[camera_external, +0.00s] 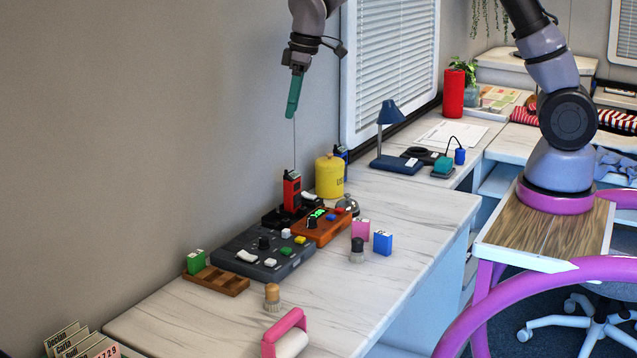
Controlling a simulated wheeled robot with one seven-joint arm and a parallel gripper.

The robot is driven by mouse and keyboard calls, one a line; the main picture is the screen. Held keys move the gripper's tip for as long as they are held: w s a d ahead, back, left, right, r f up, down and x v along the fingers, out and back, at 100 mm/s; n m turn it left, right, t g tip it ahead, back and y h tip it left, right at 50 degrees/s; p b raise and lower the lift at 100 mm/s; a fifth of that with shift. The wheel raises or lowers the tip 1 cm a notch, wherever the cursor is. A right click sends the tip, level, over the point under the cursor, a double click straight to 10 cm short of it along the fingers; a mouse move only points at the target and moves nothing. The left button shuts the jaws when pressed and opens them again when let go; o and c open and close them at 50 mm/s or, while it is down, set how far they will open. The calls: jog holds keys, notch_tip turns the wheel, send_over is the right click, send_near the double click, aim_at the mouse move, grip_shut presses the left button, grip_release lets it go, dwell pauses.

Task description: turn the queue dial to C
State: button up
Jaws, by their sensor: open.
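A dark grey console (243,262) lies on the white desk and carries a black knob (264,243) among white, yellow and green buttons. Behind it to the right, an orange-brown box (325,234) has a lit green display and another black knob (311,222). I cannot tell which knob is the queue dial; letters and pointer settings are too small to read. My gripper (292,114), with teal fingers seen nearly edge-on, points down high above the consoles. It is open, empty and apart from everything on the desk.
A red radio (292,191) with a tall thin antenna stands below my gripper. A yellow canister (329,176) and a silver bell (348,204) are close by.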

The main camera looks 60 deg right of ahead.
aim_at(263, 238)
jog(key=w+a+f+n, duration=0.1)
jog(key=w+f, duration=0.1)
jog(key=f, duration=0.8)
jog(key=w+a+f+n+g, duration=0.1)
jog(key=w+a+f, duration=0.1)
jog(key=f, duration=0.9)
jog(key=w+a+f+n+h, duration=0.1)
jog(key=w+f+n, duration=0.1)
jog(key=f, duration=0.9)
jog(key=shift+a+g, duration=0.4)
grip_shut()
